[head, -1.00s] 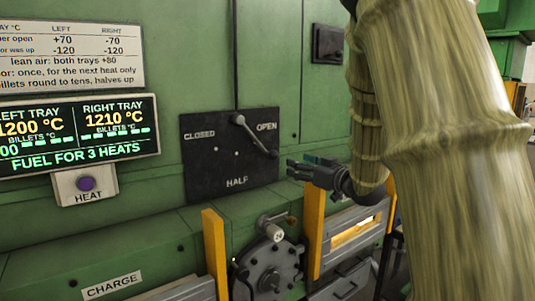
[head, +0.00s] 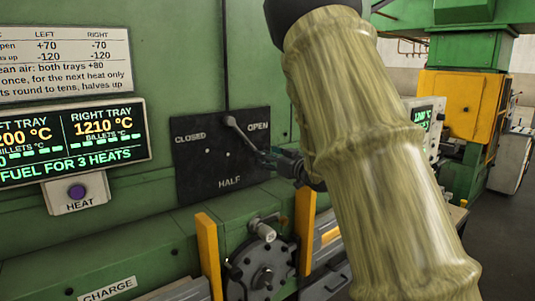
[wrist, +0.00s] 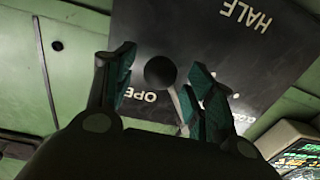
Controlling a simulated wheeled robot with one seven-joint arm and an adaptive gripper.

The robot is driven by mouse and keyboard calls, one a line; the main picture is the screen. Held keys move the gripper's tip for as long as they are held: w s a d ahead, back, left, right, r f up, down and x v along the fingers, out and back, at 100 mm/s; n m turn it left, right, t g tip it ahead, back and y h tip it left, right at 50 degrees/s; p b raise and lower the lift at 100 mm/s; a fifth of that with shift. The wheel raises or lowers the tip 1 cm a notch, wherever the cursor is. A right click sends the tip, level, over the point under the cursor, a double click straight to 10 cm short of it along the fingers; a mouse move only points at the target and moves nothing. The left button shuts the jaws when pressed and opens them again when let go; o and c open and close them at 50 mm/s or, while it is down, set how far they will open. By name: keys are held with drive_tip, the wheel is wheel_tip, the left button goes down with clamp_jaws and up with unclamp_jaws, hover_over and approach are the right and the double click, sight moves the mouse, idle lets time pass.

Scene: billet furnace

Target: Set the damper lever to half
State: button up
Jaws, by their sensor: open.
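The damper lever (head: 243,135) is a grey bar on a black plate (head: 190,185) marked CLOSED, HALF and OPEN. It slants down to the right from its upper end, on the OPEN side, below that word. My gripper (head: 272,160) is at the lever's lower right end, which it partly hides in the head view. In the wrist view, the lever's round dark knob (wrist: 160,72) shows between the spread fingers of my gripper (wrist: 163,78). The fingers are open, with a gap visible on both sides of the knob.
A display (head: 75,143) and the purple HEAT button (head: 77,192) are left of the plate. Below are a round hatch with a handle (head: 265,268) and yellow posts (head: 208,255). My arm covers much of the right side. A yellow cabinet (head: 460,100) stands farther right.

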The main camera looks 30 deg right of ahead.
drive_tip(key=shift+w, duration=0.4)
